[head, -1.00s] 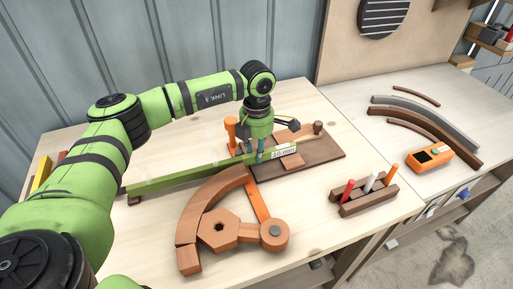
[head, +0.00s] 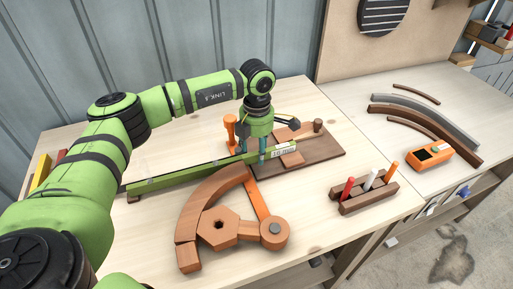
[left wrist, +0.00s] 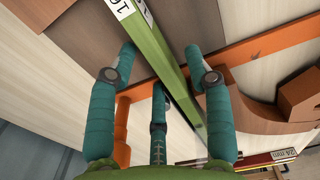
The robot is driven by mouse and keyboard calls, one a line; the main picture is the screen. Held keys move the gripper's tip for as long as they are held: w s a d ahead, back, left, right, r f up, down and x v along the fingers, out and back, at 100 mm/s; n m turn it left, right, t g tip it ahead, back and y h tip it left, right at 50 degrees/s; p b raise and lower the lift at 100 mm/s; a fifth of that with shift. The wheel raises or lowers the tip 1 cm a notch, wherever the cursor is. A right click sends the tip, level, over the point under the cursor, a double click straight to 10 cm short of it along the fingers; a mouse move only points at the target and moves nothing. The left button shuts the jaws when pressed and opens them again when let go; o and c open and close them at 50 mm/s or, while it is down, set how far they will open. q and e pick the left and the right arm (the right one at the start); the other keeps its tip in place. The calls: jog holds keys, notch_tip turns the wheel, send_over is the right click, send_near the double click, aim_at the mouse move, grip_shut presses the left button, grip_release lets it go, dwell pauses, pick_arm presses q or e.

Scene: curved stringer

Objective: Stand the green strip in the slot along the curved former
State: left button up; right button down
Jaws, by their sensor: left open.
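The long green strip (head: 185,176) lies across the table behind the curved former, its labelled right end over the dark brown board. The former is a brown arc (head: 207,204) beside a brown hexagon block (head: 217,227); I cannot make out the slot. My left gripper (head: 254,157) is low over the strip near its right end. In the left wrist view the gripper (left wrist: 163,62) is open, with teal fingers on both sides of the strip (left wrist: 170,65) and gaps beside it. My right gripper is out of view.
An orange bar (head: 260,200) joins a round brown block. A holder (head: 368,198) with coloured pegs stands to the right. Curved pieces and an orange device (head: 430,154) lie farther right.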

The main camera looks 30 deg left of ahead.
pick_arm(q)
notch_tip(320, 180, up, 12)
dwell(0.5)
